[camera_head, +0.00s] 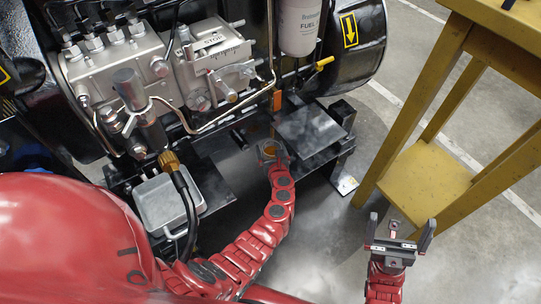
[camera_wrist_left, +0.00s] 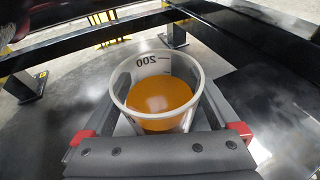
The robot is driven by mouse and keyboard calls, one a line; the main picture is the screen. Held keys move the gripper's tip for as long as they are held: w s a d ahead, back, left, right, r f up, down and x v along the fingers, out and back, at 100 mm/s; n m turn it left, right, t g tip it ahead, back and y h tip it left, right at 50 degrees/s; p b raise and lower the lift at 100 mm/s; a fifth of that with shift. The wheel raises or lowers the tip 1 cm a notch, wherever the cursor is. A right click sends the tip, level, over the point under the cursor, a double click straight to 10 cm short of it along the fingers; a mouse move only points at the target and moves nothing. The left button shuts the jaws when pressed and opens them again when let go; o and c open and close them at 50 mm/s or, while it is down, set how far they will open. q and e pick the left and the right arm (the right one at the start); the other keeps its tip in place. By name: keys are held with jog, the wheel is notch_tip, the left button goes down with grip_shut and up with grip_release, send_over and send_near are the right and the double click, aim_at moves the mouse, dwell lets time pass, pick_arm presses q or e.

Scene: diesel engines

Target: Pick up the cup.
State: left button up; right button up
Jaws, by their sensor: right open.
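A translucent white measuring cup (camera_wrist_left: 160,78) with orange liquid and a "200" mark stands upright in the left wrist view. My left gripper (camera_wrist_left: 160,108) has one finger on each side of the cup, close to its walls; whether they press on it I cannot tell. In the head view the cup (camera_head: 269,151) shows small and partly hidden at the end of my left arm, with my left gripper (camera_head: 272,153) around it. My right gripper (camera_head: 400,229) is open and empty, at the lower right by the yellow table.
A diesel engine (camera_head: 165,65) with a white fuel filter (camera_head: 300,25) stands behind the cup. Black frame rails and a dark plate (camera_head: 310,130) lie near my left gripper. A grey metal tray (camera_head: 168,203) is at left. A yellow table (camera_head: 425,180) stands at right.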

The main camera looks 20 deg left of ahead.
pick_arm(q)
jog(key=c, duration=1.3)
jog(key=shift+r, duration=0.1)
